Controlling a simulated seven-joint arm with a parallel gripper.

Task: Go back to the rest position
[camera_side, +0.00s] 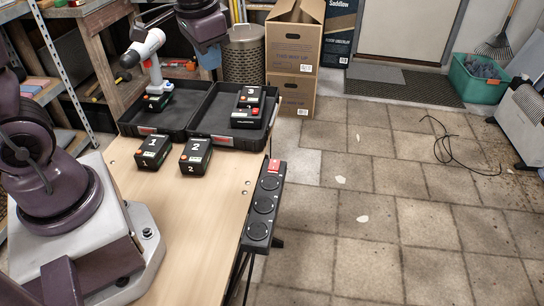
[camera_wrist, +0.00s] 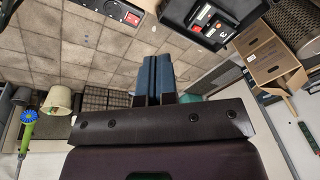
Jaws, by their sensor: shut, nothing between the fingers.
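My gripper (camera_side: 209,58) is above the far end of the workbench (camera_side: 190,230), over the open black case (camera_side: 202,120). Its blue fingers also show in the wrist view (camera_wrist: 152,76), pressed together with nothing between them. A white drill (camera_side: 148,50) stands in the left half of the case, with battery 4 (camera_side: 157,103) at its foot. Battery 1 (camera_side: 153,151) and battery 2 (camera_side: 196,156) stand on the bench in front of the case.
A black strip with round dials and a red end (camera_side: 265,204) runs along the bench's right edge. Cardboard boxes (camera_side: 294,55) and a mesh bin (camera_side: 244,58) stand behind the case. The bench's front middle is clear. A green tub (camera_side: 478,82) is far right.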

